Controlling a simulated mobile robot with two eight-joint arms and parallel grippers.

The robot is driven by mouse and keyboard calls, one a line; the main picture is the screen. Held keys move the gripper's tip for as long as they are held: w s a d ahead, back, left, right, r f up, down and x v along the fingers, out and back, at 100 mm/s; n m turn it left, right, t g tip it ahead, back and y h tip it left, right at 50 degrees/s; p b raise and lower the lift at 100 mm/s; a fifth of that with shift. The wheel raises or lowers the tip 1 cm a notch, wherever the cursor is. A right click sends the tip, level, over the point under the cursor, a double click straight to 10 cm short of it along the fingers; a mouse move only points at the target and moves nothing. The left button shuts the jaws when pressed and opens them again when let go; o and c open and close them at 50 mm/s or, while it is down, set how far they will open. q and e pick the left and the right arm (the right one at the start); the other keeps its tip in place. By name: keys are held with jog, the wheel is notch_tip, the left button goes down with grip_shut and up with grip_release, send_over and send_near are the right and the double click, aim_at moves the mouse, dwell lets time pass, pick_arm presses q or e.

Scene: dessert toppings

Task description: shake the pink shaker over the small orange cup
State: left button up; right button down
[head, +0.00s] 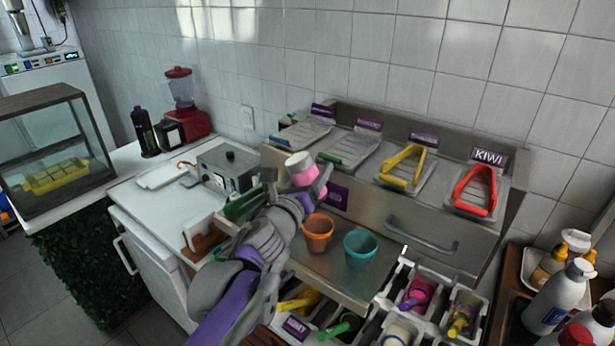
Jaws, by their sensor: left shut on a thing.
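The pink shaker (303,178) has a white end that points up and slightly left. My left gripper (298,187) is shut on it and holds it up, above and behind the orange cup in the picture. My fingers hide part of the shaker. The small orange cup (318,229) stands upright and open on the steel ledge, just to the lower right of my gripper. I cannot tell whether the shaker is directly over it. My right gripper is not in view.
A teal cup (361,248) stands right of the orange cup. Behind are topping bins with a yellow handle (403,163) and a red handle (475,190). Below are bottle slots with a magenta bottle (418,294). A steel box (229,168) stands on the left counter.

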pick_arm(q)
jog(key=shift+r, duration=0.1)
jog(key=shift+r, duration=3.95)
notch_tip(320, 180, down, 8)
jog(key=shift+f, duration=0.1)
